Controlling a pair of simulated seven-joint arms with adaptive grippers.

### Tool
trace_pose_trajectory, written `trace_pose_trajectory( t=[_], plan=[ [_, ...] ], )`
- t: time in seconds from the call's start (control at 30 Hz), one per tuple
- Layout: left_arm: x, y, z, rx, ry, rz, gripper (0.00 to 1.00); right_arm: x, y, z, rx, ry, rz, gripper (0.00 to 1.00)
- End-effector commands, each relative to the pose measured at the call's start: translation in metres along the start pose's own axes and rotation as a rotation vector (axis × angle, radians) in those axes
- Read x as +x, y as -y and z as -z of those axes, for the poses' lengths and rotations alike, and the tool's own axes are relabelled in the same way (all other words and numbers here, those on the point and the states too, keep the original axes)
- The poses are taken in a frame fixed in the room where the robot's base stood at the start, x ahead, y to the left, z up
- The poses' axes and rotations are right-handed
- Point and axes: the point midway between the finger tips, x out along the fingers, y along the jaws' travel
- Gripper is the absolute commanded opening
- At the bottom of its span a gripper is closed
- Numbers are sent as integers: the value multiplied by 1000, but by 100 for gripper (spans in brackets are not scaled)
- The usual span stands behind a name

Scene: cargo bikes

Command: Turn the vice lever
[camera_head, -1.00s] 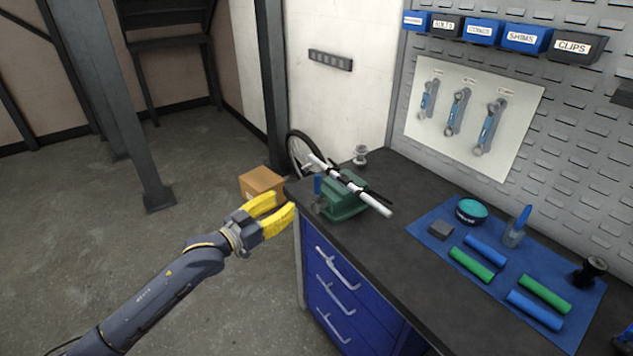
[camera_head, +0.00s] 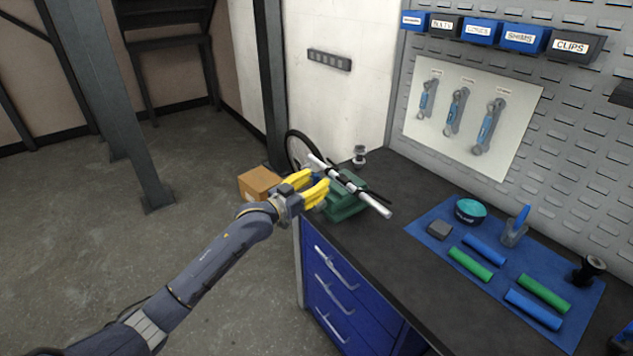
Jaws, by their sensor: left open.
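A green vice (camera_head: 347,207) stands at the left corner of the dark workbench (camera_head: 390,256). A white tube (camera_head: 374,203) with dark bands lies across its top, tilted down to the right. My left gripper (camera_head: 322,183) has yellow fingers and is open at the vice's left side. Its fingers cover the place of the blue-handled vice lever, of which at most a sliver of blue shows between them. I cannot tell whether the fingers touch the lever. My right gripper is not in view.
A blue mat (camera_head: 424,240) on the bench holds green and blue grips, a teal roll (camera_head: 470,211) and small items. A cardboard box (camera_head: 258,183) and a bike wheel (camera_head: 299,148) are behind my left gripper. The bench top between vice and mat is clear.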

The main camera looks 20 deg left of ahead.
Motion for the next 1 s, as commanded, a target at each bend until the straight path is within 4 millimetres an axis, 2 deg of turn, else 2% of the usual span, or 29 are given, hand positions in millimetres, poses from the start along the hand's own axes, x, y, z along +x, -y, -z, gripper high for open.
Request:
trace_pose_trajectory(
  t=[0.43, 0.47, 0.83, 1.0],
  plan=[
    [6, 0, 0, 0, 0, 0, 41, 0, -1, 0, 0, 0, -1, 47],
    [6, 0, 0, 0, 0, 0, 44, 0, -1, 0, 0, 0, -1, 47],
    [6, 0, 0, 0, 0, 0, 1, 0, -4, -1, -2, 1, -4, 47],
    [6, 0, 0, 0, 0, 0, 0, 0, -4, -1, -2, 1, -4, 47]
  ],
)
